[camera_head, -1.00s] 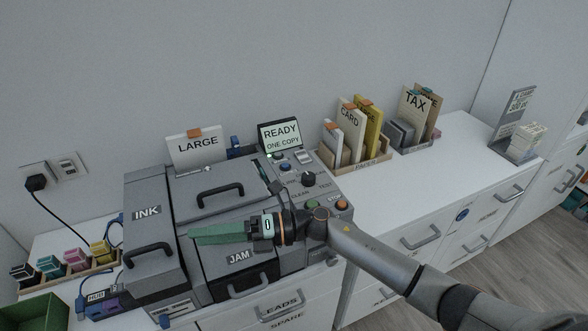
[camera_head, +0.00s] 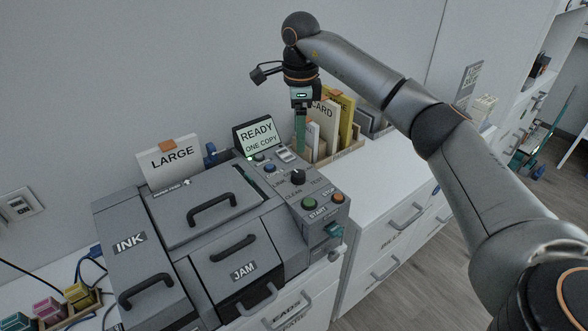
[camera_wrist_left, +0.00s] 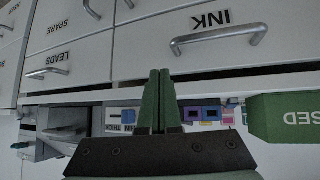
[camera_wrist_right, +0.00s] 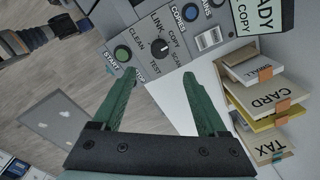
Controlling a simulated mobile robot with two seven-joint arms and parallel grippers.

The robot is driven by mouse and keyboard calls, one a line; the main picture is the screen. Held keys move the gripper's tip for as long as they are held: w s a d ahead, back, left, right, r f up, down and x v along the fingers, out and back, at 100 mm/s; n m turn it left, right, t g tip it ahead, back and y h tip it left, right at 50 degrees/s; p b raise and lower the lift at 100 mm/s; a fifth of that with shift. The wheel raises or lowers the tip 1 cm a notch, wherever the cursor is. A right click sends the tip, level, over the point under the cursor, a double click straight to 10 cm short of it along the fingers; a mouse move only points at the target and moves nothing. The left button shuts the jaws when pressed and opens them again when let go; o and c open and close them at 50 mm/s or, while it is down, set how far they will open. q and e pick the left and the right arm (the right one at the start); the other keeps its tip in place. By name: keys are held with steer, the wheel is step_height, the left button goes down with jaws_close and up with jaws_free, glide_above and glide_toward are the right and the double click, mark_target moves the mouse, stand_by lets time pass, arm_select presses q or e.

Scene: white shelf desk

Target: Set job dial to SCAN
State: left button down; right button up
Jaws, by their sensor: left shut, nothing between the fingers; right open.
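The job dial (camera_head: 297,177) is a black round knob on the grey copier's control panel. In the right wrist view the dial (camera_wrist_right: 159,46) is ringed by the labels LINK, COPY, SCAN, TEST and CLEAN. I cannot tell for sure which label its mark faces. My right gripper (camera_head: 300,151) points down behind and above the panel, by the card holder, apart from the dial. In its wrist view its green fingers (camera_wrist_right: 160,77) are open and empty, with the dial beyond them. My left gripper (camera_wrist_left: 158,72) is shut and empty, facing drawer fronts; the head view does not show it.
Green START (camera_head: 309,203) and orange STOP (camera_head: 338,198) buttons sit beside the dial. The display (camera_head: 257,138) reads READY, ONE COPY. A LARGE card (camera_head: 172,155) stands behind the copier. A holder of cards (camera_head: 340,153) stands right of the panel.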

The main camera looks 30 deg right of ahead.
mark_target(298, 173)
steer(key=f, duration=1.1)
steer(key=shift+w+d+f, duration=0.1)
steer(key=shift+w+f, duration=0.15)
steer(key=shift+f, duration=0.1)
jaws_close()
